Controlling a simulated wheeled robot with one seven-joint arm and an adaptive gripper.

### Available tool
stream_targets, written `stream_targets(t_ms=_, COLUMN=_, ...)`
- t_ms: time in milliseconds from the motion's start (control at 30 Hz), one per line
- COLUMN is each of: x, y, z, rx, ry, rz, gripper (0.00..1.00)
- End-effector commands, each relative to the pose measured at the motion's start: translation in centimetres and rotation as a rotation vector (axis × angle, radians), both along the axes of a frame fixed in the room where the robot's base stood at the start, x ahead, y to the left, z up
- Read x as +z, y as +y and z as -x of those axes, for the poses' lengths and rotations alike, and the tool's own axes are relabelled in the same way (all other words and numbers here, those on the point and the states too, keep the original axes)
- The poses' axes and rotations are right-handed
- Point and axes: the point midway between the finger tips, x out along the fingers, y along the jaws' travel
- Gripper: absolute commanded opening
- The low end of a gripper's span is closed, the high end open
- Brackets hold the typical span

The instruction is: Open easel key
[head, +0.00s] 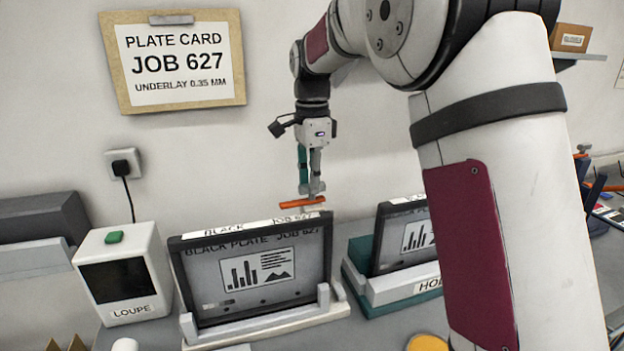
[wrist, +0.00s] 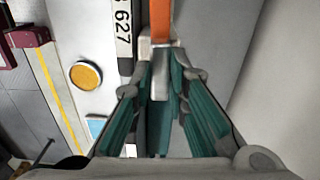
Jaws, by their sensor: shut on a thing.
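The easel key (head: 302,202) is an orange bar above the top right corner of the black plate easel (head: 250,268), which is labelled "BLACK JOB 627". My gripper (head: 314,188) points down at the key from above and is shut on it at its right end. In the wrist view the orange key (wrist: 160,20) runs away from between the fingertips, and a pale grey piece shows between my gripper's fingers (wrist: 160,82). The fingers hide part of the key and how it joins the easel.
A white loupe box (head: 125,275) with a green button stands left of the easel. A teal and white holder (head: 385,285) with another framed plate stands to the right. The wall with the plate card (head: 175,62) is close behind. A yellow disc (head: 427,343) lies in front.

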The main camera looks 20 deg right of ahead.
Motion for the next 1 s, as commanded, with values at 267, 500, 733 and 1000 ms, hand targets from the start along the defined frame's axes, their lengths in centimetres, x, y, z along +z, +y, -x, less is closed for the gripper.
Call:
stream_targets(t_ms=267, x=0.04, y=0.0, z=-0.02, rx=-0.056, ry=-0.001, rz=0.001, gripper=0.0)
stream_targets(t_ms=500, x=0.03, y=-0.01, z=-0.02, rx=-0.063, ry=-0.001, rz=0.001, gripper=0.0)
stream_targets(t_ms=733, x=0.04, y=-0.02, z=-0.02, rx=-0.063, ry=-0.001, rz=0.0, gripper=0.26)
stream_targets(t_ms=1000, x=0.02, y=-0.01, z=-0.01, rx=-0.062, ry=-0.001, rz=0.0, gripper=0.35)
